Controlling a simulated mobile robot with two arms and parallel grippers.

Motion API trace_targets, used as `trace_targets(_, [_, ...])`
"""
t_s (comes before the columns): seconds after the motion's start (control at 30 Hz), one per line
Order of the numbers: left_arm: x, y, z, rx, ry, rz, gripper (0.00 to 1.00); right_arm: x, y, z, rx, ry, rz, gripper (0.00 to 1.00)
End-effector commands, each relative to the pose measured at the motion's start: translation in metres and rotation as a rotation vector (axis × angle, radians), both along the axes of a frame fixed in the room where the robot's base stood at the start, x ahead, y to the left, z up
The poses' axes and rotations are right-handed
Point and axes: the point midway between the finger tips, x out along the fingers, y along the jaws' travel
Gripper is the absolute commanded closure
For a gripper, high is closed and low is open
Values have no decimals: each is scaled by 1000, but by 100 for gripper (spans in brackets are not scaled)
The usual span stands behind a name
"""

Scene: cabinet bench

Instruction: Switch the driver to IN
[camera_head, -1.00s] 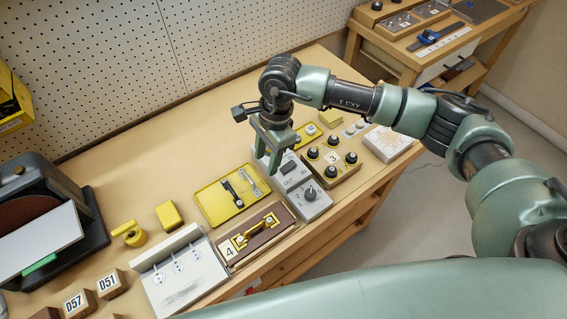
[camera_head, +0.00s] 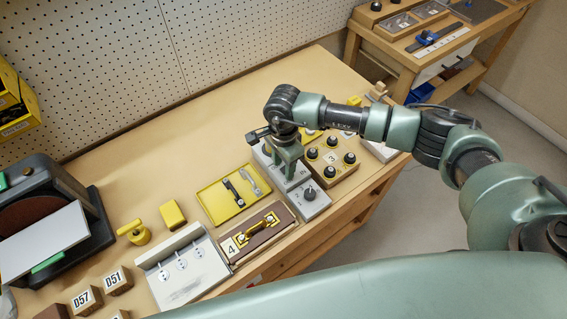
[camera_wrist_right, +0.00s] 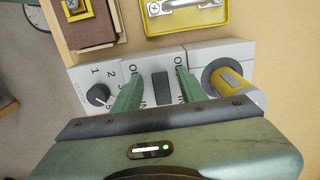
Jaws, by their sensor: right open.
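A grey control box (camera_wrist_right: 150,60) with a dark rocker (camera_wrist_right: 161,88) shows in the right wrist view. Parts of the words OUT and IN are printed on the grey faces near the rocker. My right gripper (camera_wrist_right: 156,90) is open and empty, its two green fingers on either side of the rocker. I cannot tell whether they touch the box. In the head view my right gripper (camera_head: 288,172) points down over the grey boxes and hides most of the rocker. Which way the rocker is set is not clear. My left gripper is not in view.
A grey dial box (camera_head: 310,199) stands in front, with a black dial (camera_wrist_right: 98,95). A yellow-and-grey knob (camera_wrist_right: 229,88) is on the other side. A brown block with black knobs (camera_head: 332,157) stands right, a yellow tray (camera_head: 216,208) left. The bench is clear toward the pegboard.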

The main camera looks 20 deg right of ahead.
Motion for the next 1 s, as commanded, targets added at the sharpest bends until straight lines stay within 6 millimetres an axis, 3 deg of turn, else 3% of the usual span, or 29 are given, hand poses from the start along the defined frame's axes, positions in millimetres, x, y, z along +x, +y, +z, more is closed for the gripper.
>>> trace_targets(0.07, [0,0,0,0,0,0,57,0,0,0,0,0,0,61])
trace_targets(0.2, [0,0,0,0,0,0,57,0,0,0,1,0,0,100])
trace_targets(0.43, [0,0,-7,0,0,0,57,0,-1,-3,19,8,-2,100])
trace_targets(0.8, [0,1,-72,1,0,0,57,4,-10,-5,293,107,-5,100])
trace_targets(1.0, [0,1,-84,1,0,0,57,4,-12,1,365,134,0,100])
